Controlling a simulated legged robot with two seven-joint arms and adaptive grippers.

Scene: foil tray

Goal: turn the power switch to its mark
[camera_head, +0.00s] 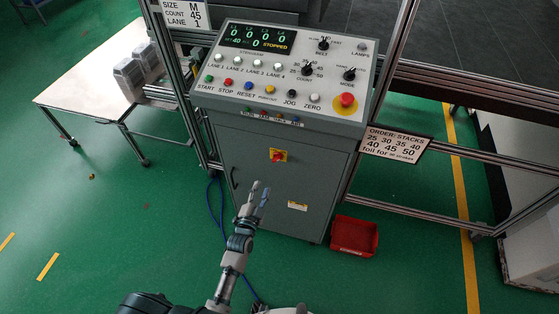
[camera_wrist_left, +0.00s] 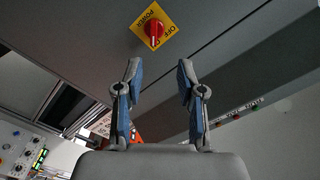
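The power switch (camera_head: 278,156) is a red rotary knob on a yellow plate on the front of the grey control cabinet (camera_head: 310,190). In the left wrist view the red knob (camera_wrist_left: 154,30) shows on its yellow plate (camera_wrist_left: 166,14), with the words POWER and OFF readable. My left gripper (camera_head: 261,188) is below and a little left of the switch, in front of the cabinet door. In the left wrist view its two fingers (camera_wrist_left: 158,68) stand apart with nothing between them, and the knob lies beyond their tips. My right gripper is in neither view.
The sloped control panel (camera_head: 290,70) with buttons, knobs and a red emergency button (camera_head: 347,101) overhangs the switch. A red bin (camera_head: 354,236) stands on the floor right of the cabinet. A metal-framed table (camera_head: 80,75) is at the left. Open green floor lies left of the arm.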

